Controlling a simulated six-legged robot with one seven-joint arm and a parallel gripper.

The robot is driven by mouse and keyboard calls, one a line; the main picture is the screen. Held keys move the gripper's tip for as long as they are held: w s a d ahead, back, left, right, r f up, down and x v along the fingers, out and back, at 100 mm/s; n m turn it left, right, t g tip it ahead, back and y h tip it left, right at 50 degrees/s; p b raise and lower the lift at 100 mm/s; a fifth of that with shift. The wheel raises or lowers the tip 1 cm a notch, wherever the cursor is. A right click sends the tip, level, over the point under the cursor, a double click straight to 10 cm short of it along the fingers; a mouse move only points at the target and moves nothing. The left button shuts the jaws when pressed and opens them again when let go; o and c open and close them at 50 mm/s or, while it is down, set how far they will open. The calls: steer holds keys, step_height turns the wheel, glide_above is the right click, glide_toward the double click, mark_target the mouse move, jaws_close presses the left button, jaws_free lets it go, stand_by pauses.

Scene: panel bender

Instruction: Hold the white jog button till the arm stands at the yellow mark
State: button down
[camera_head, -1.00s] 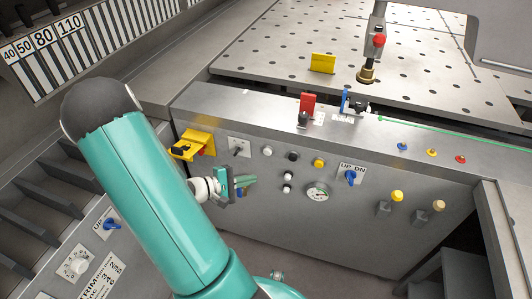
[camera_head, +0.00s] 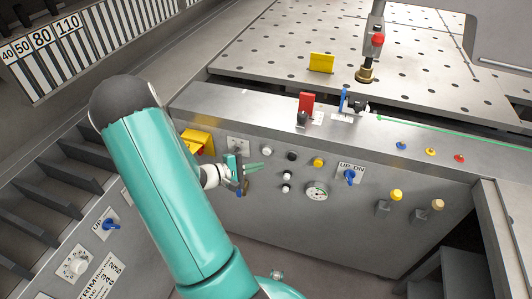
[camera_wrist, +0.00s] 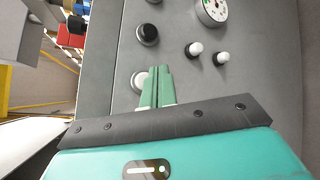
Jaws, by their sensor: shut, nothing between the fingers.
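A round white button (camera_head: 267,149) sits at the upper left of the button row on the grey panel. It also shows in the wrist view (camera_wrist: 138,80), partly hidden by my fingers. My gripper (camera_head: 260,167) is shut and empty, just below and left of this button in the head view. In the wrist view its green fingertips (camera_wrist: 155,72) overlap the button's edge; I cannot tell whether they touch. Two smaller white knobs (camera_head: 287,177) sit lower right. A yellow block (camera_head: 321,62) stands on the perforated table. Right of it hangs a vertical rod with a brass foot (camera_head: 365,75).
A black button (camera_head: 292,156), a yellow button (camera_head: 318,162) and a round gauge (camera_head: 317,191) are close to the right. A blue UP/DN switch (camera_head: 350,176) is beyond them. A yellow box (camera_head: 198,139) juts out behind my arm.

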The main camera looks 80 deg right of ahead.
steer(key=shift+s+d, duration=0.15)
steer(key=shift+d, duration=1.4)
steer(key=shift+d, duration=0.15)
stand_by(0.7)
steer(key=shift+d, duration=0.3)
steer(key=shift+s+d, duration=0.1)
steer(key=shift+d, duration=0.35)
stand_by(0.7)
steer(key=shift+a, duration=0.1)
stand_by(2.2)
steer(key=shift+a, duration=0.8)
steer(key=shift+w+a, duration=0.15)
steer(key=shift+a, duration=1.1)
steer(key=shift+w+a, duration=0.15)
steer(key=shift+a, duration=1.1)
